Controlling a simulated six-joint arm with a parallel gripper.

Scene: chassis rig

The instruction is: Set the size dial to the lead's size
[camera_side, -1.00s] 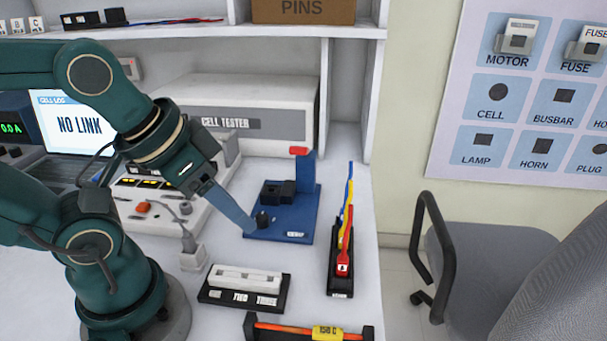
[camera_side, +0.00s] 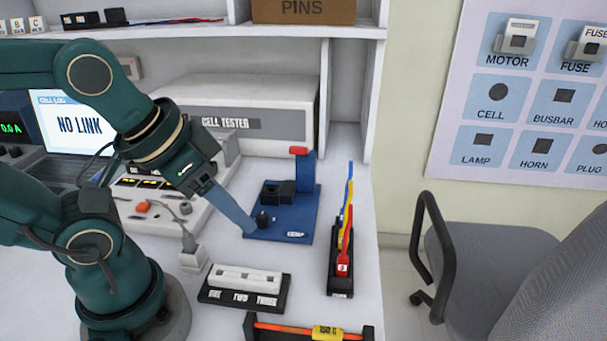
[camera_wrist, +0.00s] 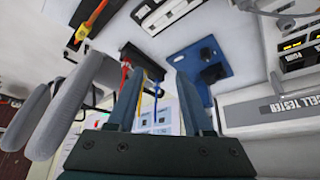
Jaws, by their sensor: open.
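The blue crimping tool (camera_side: 306,215) stands on the bench, with a red-tipped upright and a black block (camera_side: 278,192). A small black knob (camera_side: 263,218), which looks like the size dial, sits on its base near the front left. My gripper (camera_side: 249,231) is low beside the knob; I cannot tell whether it touches it. In the wrist view my gripper (camera_wrist: 158,82) shows two fingers apart with nothing between them, and the blue tool (camera_wrist: 186,62) lies behind the right finger. An orange lead (camera_side: 285,328) with a yellow tag (camera_side: 327,333) lies in a black holder; its tag is too small to read.
A black rack (camera_side: 341,284) holds red, yellow and blue leads to the right. A white block on a black base labelled ONE TWO THREE (camera_side: 243,298) stands in front. The cell tester (camera_side: 285,95) is behind. Bare bench lies between these.

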